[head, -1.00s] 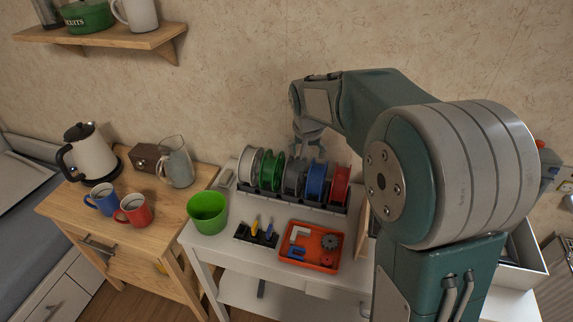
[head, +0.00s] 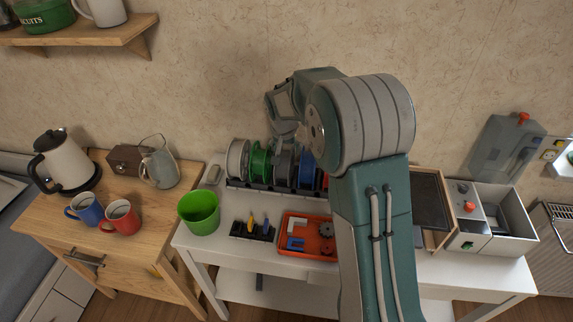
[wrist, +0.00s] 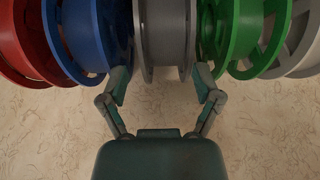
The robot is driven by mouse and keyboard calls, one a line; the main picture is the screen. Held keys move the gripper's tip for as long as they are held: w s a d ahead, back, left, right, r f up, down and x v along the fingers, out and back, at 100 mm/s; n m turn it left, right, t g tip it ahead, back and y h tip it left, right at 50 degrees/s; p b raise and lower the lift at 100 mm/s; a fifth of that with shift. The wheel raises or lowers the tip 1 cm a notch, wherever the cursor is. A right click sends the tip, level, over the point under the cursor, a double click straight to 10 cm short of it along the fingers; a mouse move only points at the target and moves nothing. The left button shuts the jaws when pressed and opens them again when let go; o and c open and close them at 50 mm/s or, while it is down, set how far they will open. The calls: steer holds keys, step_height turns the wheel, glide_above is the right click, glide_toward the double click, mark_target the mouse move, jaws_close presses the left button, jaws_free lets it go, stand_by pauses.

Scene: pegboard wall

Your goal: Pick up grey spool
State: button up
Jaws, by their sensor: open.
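The grey spool (head: 284,160) stands in a rack between the green spool (head: 260,159) and the blue spool (head: 309,169). In the wrist view the grey spool (wrist: 165,35) is at the top middle, straight ahead of my gripper (wrist: 162,88). The gripper is open, with one finger on each side of the grey spool's lower edge. The left finger is close to the blue spool and the right finger close to the green spool; I cannot tell whether they touch. In the head view my arm partly hides the gripper and the spools on the right.
A light grey spool (head: 237,160) and a red spool (wrist: 22,45) stand at the rack's ends. On the white table are a green cup (head: 199,213), a tool holder (head: 252,231) and an orange tray (head: 318,247). The wall is close behind the rack.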

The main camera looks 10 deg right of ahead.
mark_target(285, 155)
steer(key=f, duration=0.1)
steer(key=w+f, duration=0.1)
steer(key=f, duration=0.2)
steer(key=shift+w+a, duration=0.2)
steer(key=shift+a, duration=0.2)
steer(key=shift+w+d+f, duration=0.1)
steer(key=shift+d+f, duration=0.05)
steer(key=shift+f, duration=0.1)
steer(key=shift+d+f, duration=0.1)
steer(key=shift+d, duration=0.35)
steer(key=c, duration=1)
steer(key=shift+a, duration=0.3)
steer(key=shift+c, duration=0.2)
